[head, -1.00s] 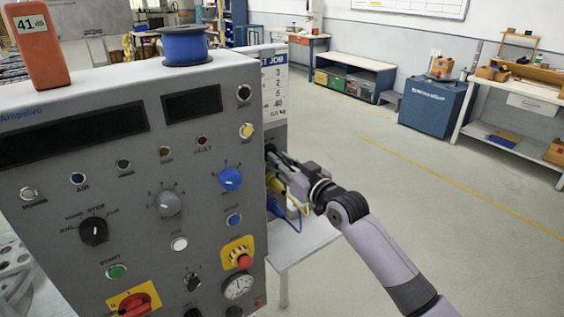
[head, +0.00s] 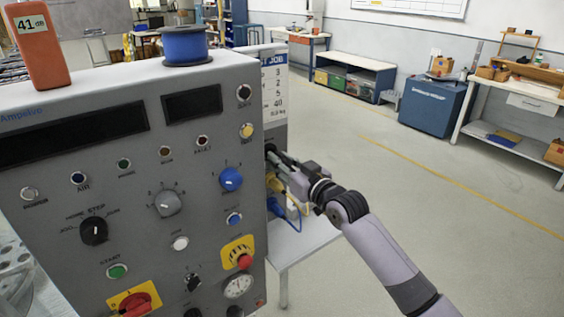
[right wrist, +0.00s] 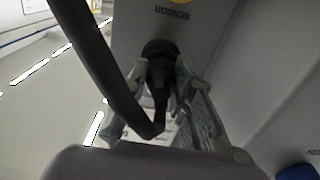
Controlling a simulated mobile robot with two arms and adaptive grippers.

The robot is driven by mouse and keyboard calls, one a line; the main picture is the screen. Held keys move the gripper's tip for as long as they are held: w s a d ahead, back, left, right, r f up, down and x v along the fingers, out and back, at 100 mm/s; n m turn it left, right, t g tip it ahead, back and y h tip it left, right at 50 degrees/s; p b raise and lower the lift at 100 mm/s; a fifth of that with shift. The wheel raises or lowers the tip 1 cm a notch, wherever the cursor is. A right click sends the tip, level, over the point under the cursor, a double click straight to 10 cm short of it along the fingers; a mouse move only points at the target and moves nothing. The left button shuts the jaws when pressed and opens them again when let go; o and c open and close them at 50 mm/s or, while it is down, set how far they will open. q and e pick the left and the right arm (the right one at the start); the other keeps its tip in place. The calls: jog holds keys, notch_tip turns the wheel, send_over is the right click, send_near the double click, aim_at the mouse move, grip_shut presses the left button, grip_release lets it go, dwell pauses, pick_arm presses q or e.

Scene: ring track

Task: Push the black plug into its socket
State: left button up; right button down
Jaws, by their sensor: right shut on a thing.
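The black plug (right wrist: 159,78) is between the two fingers of my right gripper (right wrist: 168,90) in the right wrist view. Its front end meets a dark round fitting on the grey panel, below an upside-down label that seems to read SENSOR. How deep it sits in the socket cannot be told, as the socket's opening is hidden. A thick black cable (right wrist: 98,62) bends back from the plug on the left. In the head view my right gripper (head: 279,164) is at the right side of the grey machine cabinet. My left gripper is not in view.
The cabinet front (head: 130,190) carries knobs, lamps and a red emergency button (head: 245,261). A blue spool (head: 186,45) and an orange meter (head: 36,45) stand on top. Yellow and blue connectors hang below my right gripper, over a small white table (head: 300,243). The floor to the right is clear.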

jog(key=shift+w+a+b, duration=0.35)
jog(key=shift+w, duration=0.1)
jog(key=c, duration=1.3)
grip_release()
jog(key=v, duration=1.2)
